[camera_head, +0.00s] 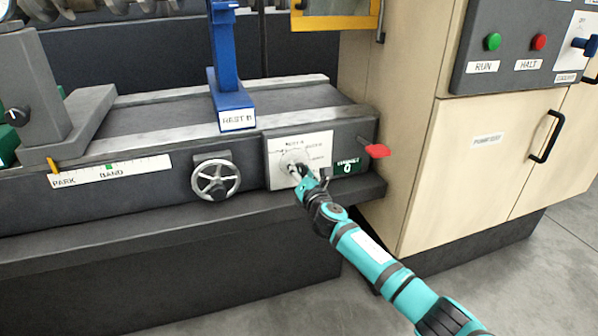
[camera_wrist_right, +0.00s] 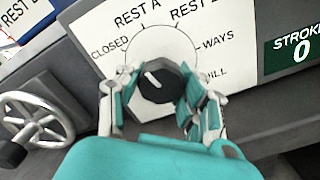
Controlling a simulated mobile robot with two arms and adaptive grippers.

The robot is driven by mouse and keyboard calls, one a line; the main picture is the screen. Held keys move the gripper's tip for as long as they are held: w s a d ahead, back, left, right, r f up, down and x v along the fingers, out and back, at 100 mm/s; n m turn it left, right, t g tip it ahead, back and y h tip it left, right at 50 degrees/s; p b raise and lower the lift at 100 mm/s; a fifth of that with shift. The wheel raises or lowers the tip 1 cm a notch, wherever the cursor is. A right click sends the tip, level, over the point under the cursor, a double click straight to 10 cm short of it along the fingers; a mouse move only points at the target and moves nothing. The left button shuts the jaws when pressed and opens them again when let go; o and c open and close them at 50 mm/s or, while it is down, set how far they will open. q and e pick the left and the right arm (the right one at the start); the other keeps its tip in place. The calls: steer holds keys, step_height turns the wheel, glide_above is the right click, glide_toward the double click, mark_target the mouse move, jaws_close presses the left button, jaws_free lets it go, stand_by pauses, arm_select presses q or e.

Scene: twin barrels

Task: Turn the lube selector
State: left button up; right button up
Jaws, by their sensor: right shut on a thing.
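The lube selector is a black knob (camera_wrist_right: 163,80) with a white pointer line, on a white dial plate (camera_head: 318,144) on the machine's front. The plate reads CLOSED, REST A, REST B, WAYS and a partly hidden label ending in ILL. In the right wrist view the pointer is tilted to the upper left, toward the CLOSED and REST A side. My right gripper (camera_wrist_right: 158,98) has its fingers on both sides of the knob and is shut on it. It also reaches the dial in the head view (camera_head: 300,173). My left gripper is not in view.
A handwheel (camera_head: 215,179) is left of the dial, and a green STROKE counter (camera_head: 347,167) is right of it. A red lever (camera_head: 377,151) sticks out at the machine's right end.

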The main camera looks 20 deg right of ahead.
steer(key=m, duration=0.4)
steer(key=shift+m, duration=0.4)
steer(key=m+p, duration=0.1)
steer(key=m, duration=0.3)
steer(key=shift+a+r, duration=0.1)
steer(key=m+p, duration=0.1)
steer(key=m, duration=0.3)
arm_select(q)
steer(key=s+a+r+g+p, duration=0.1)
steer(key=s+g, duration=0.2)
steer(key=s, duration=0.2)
arm_select(e)
steer(key=m, duration=0.3)
steer(key=shift+r+m, duration=0.15)
steer(key=shift+m, duration=0.25)
steer(key=m+p, duration=0.3)
steer(key=m, duration=0.6)
steer(key=shift+d, duration=0.2)
steer(key=shift+m+p, duration=0.5)
steer(key=shift+m, duration=0.6)
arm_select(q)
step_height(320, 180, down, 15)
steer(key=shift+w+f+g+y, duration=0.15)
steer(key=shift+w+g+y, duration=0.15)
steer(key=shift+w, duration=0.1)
arm_select(e)
steer(key=shift+m, duration=1)
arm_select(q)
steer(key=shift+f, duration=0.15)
